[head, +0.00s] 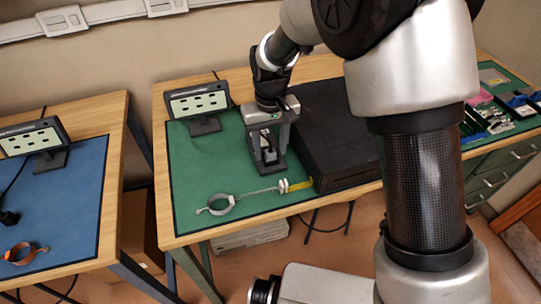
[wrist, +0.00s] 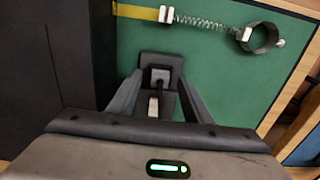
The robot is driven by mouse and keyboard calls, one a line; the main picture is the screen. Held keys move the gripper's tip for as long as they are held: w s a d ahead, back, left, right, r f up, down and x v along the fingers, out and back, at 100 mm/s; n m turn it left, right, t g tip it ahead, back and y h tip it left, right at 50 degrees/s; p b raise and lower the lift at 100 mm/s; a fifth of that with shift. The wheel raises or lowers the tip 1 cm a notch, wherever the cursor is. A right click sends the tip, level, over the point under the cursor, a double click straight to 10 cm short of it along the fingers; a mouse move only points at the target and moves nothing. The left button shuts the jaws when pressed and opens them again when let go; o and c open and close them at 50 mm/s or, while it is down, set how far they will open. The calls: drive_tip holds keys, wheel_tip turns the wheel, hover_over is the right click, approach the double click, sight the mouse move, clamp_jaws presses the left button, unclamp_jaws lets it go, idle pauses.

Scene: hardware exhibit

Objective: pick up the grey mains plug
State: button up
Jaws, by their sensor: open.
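A small grey block that looks like the mains plug (wrist: 160,76) sits on a dark flat base (wrist: 160,60) on the green mat, in the wrist view. A dark stem and a pale piece show just below it. In the head view the plug (head: 271,152) shows small between my fingers, beside the black box. My gripper (head: 269,158) points down over it, fingers open on either side; in the wrist view the gripper (wrist: 159,86) shows a gap between each finger and the plug. Whether the fingers reach down to its height I cannot tell.
A large black box (head: 325,135) stands close to the right of my gripper. A ring with a spring (head: 240,199) lies at the mat's front. A display panel on a stand (head: 198,103) is at the back left. Bare green mat (head: 205,160) lies left of my gripper.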

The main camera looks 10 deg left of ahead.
sight(271, 151)
drive_tip(key=c, duration=0.9)
drive_tip(key=shift+r, duration=0.1)
wheel_tip(271, 151, up, 10)
drive_tip(key=p, duration=0.1)
drive_tip(key=shift+p, duration=0.35)
